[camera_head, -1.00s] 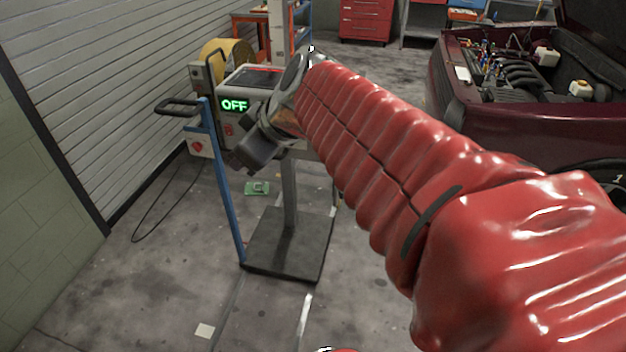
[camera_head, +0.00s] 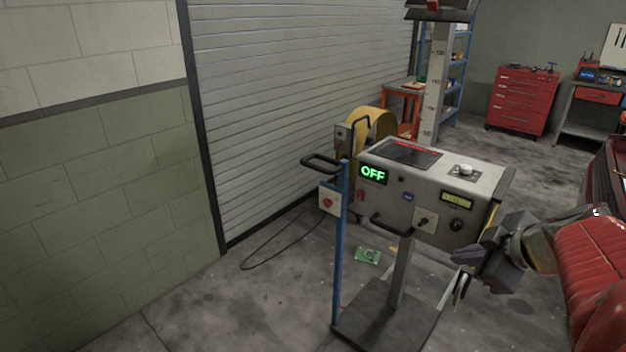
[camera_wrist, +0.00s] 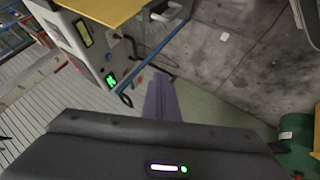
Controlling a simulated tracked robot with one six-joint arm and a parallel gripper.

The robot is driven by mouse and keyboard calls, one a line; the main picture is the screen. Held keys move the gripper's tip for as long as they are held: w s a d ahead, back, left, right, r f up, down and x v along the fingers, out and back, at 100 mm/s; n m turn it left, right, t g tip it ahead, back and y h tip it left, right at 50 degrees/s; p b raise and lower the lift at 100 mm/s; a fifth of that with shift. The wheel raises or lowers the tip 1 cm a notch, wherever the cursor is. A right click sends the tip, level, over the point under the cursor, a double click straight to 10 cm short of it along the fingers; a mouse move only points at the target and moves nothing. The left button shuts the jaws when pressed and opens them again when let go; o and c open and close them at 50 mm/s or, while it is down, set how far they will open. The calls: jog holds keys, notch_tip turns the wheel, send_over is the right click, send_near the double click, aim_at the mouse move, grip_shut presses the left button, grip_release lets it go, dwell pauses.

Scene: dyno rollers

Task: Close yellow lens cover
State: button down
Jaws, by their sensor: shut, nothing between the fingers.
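A yellow panel (camera_wrist: 100,8), seemingly the lens cover, stands out from the tester box (camera_wrist: 72,32) at the top left of the wrist view. In the head view only a thin yellow edge (camera_head: 492,217) shows at the right end of the grey tester box (camera_head: 432,192); the rest is hidden. I cannot tell its exact angle. My gripper (camera_head: 462,286) is shut and empty, low beside the right end of the box. Its purple fingers (camera_wrist: 162,98) point at open space in the wrist view, apart from the yellow panel.
The box stands on a post with a dark base plate (camera_head: 388,318); a blue handled post (camera_head: 341,250) stands at its left. A yellow drum (camera_head: 380,124) is behind. A green item (camera_head: 367,256) lies on the floor. The left floor is mostly clear.

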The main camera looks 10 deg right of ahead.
jog(key=s+d+f+g, duration=0.1)
jog(key=s+f, duration=0.6)
jog(key=s, duration=0.1)
jog(key=shift+s+d, duration=0.15)
jog(key=shift+f, duration=0.1)
jog(key=w+d+f, duration=0.3)
jog(key=w+f, duration=0.5)
jog(key=w, duration=0.1)
dwell(0.5)
